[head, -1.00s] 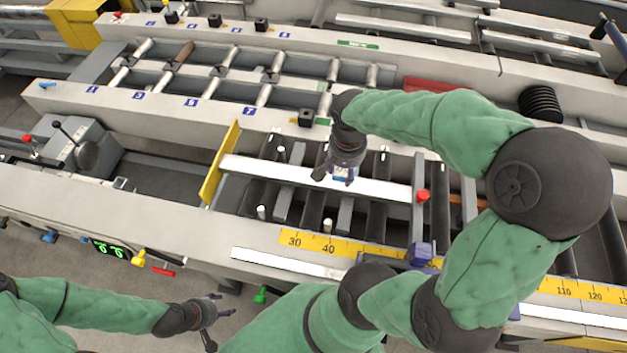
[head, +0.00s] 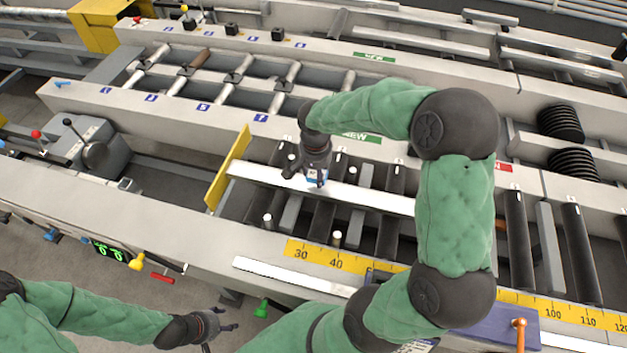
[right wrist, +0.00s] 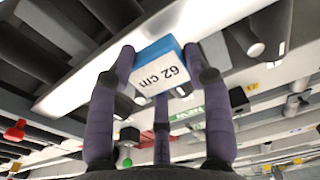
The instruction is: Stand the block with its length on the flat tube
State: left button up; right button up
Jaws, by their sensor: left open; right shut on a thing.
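The flat tube (head: 375,199) is a long, bright flat bar lying across the dark rollers in the head view; its right part is hidden behind my right arm. It also crosses the right wrist view (right wrist: 85,80). My right gripper (head: 312,178) is over the tube, left of its middle, pointing down. It is shut on a small blue block (right wrist: 160,68) with a white label reading "62 cm". The block is at the tube; whether they touch I cannot tell. My left gripper (head: 222,328) is open and empty at the lower left, away from the table.
A yellow stop plate (head: 228,168) stands at the tube's left end. A yellow ruler (head: 340,262) runs along the front edge. White pegs (head: 337,238) stick up between the rollers. A red-knobbed lever (head: 37,135) stands at the left.

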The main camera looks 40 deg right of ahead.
aim_at(313, 185)
jog(key=shift+w+f, duration=0.25)
jog(key=shift+f, duration=0.05)
jog(key=f, duration=0.1)
jog(key=f+b, duration=0.1)
jog(key=f, duration=0.1)
jog(key=shift+w+a+f, duration=0.1)
jog(key=shift+w+f, duration=0.2)
jog(key=shift+f, duration=0.05)
jog(key=o, duration=1.2)
jog(key=shift+c, duration=0.2)
jog(key=r+p, duration=0.1)
jog(key=r, duration=0.3)
jog(key=r+p, duration=0.1)
jog(key=r, duration=0.3)
jog(key=r+p, duration=0.1)
jog(key=r, duration=0.3)
jog(key=shift+s+a, duration=0.35)
